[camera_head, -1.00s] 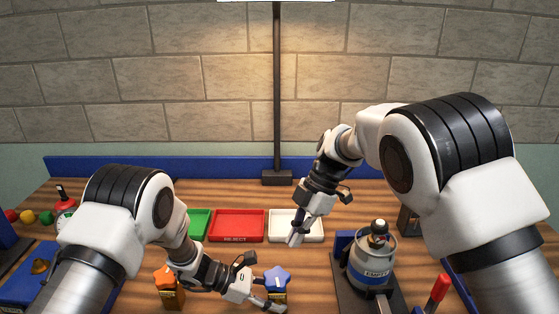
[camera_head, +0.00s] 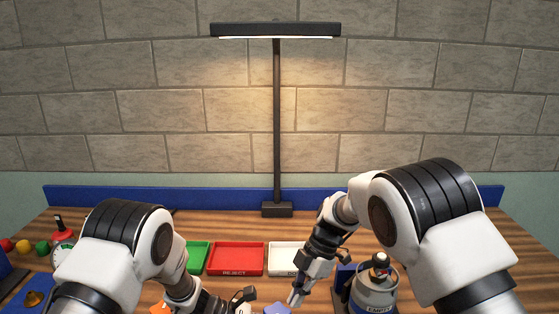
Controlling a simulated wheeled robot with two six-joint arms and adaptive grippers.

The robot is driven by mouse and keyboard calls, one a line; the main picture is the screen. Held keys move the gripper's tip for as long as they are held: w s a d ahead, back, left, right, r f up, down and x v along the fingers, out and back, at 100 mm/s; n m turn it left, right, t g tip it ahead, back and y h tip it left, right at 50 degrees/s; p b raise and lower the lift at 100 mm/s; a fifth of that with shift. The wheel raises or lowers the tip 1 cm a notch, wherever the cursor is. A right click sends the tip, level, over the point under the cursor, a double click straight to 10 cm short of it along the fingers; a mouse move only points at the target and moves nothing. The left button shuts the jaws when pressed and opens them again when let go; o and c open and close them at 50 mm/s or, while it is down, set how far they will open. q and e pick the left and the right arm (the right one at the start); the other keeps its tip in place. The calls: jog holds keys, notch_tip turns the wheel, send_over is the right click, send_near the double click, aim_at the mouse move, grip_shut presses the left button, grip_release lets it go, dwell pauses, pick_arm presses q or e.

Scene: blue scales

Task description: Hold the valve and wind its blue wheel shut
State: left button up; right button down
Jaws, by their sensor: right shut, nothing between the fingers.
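The valve's blue wheel (camera_head: 278,309) shows only as a top sliver at the bottom edge in the head view; the valve body below it is out of the picture. My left gripper (camera_head: 238,303) is just left of the wheel, mostly cut off by the bottom edge, so its fingers and any grip on the valve are hidden. My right gripper (camera_head: 295,301) points down just right of the wheel, its fingers shut and empty. Whether its tips touch the wheel cannot be told.
Green (camera_head: 199,257), red REJECT (camera_head: 236,272) and white (camera_head: 283,247) trays stand behind the grippers. A gas canister (camera_head: 374,297) stands right of my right gripper. A lamp post (camera_head: 277,130) rises at the back. An orange object (camera_head: 160,308) is at the lower left.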

jog(key=shift+s+a, duration=0.2)
jog(key=shift+a, duration=0.05)
dwell(0.3)
jog(key=shift+s+d, duration=0.15)
jog(key=shift+s, duration=0.15)
dwell(0.3)
notch_tip(320, 180, up, 6)
jog(key=shift+w+d, duration=0.25)
dwell(0.4)
